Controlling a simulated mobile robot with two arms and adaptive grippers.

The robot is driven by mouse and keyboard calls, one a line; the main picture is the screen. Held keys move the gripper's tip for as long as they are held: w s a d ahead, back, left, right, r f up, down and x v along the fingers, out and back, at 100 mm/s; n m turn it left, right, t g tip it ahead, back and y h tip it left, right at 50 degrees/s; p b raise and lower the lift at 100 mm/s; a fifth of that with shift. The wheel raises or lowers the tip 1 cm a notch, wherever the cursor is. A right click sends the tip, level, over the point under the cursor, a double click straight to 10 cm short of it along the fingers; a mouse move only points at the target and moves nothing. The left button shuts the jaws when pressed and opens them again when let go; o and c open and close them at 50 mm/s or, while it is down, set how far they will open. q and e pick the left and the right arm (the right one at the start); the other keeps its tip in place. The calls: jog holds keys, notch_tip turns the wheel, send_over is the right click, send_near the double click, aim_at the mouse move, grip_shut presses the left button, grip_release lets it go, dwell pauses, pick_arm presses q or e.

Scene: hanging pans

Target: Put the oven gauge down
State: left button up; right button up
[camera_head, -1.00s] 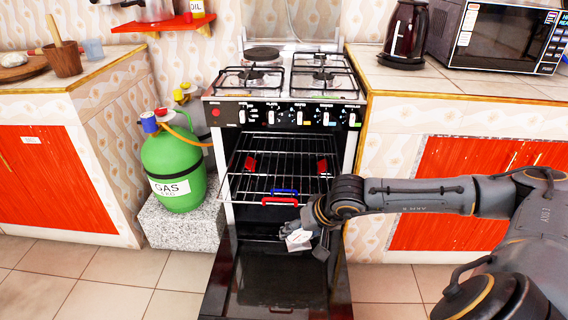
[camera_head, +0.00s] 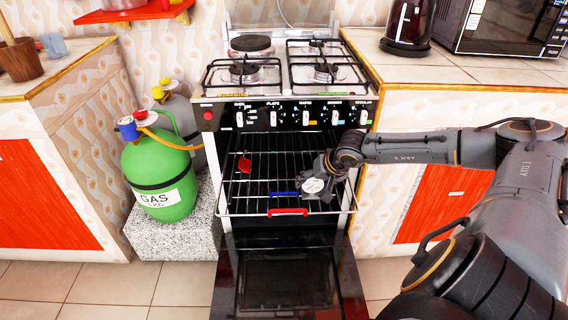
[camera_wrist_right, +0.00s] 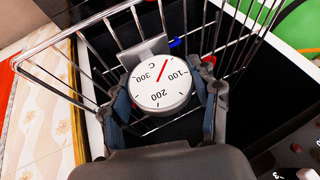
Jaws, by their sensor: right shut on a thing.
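The oven gauge, a round white dial with a red needle and a grey metal bracket, is in the right wrist view (camera_wrist_right: 160,84) and small in the head view (camera_head: 314,186). My right gripper (camera_wrist_right: 163,92) is shut on it, with one finger at each side of the dial. In the head view the right gripper (camera_head: 318,184) is at the oven opening, over the right part of the pulled-out wire rack (camera_head: 255,193). I cannot tell if the gauge touches the rack. My left gripper is not in view.
The oven door (camera_head: 285,283) hangs open below the rack. Red and blue handles (camera_head: 288,211) are at the rack's front. A green gas bottle (camera_head: 160,175) stands on a stone block at the left. The rack's left part is mostly clear.

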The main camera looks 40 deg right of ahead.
jog(key=w, duration=0.9)
jog(key=shift+d, duration=0.25)
jog(key=w+b, duration=0.1)
jog(key=w, duration=0.2)
jog(key=shift+w, duration=0.4)
jog(key=shift+s+d+f, duration=0.1)
jog(key=shift+s+f, duration=0.1)
jog(key=shift+f, duration=0.55)
jog(key=shift+f, duration=0.1)
jog(key=o, duration=1.2)
jog(key=shift+c, duration=0.2)
